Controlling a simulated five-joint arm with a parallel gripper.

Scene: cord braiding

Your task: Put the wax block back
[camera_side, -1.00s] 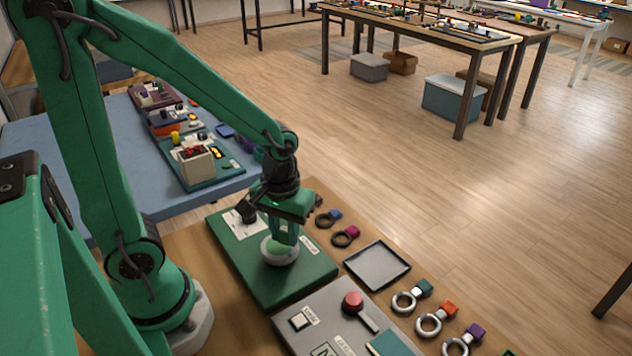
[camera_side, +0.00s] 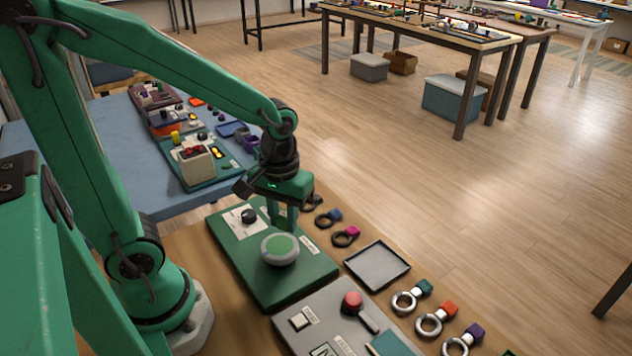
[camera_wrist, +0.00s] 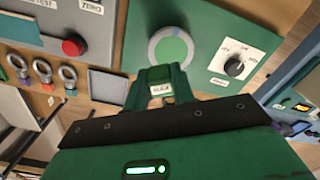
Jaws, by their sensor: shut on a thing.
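My gripper (camera_side: 285,226) hangs above the green board (camera_side: 245,268), just behind the round grey piece with a green centre (camera_side: 280,249). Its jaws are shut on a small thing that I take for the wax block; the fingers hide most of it. In the wrist view the fingertips (camera_wrist: 161,76) point at the near rim of that round piece (camera_wrist: 171,47), with a small white label between the fingers. The round piece stays on the board, apart from the fingers in the side view.
A black dial (camera_side: 249,216) on a white plate stands at the board's far end. An empty grey tray (camera_side: 377,265) lies to the right, near several rings with coloured tabs. A grey panel with a red knob (camera_side: 352,301) is in front.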

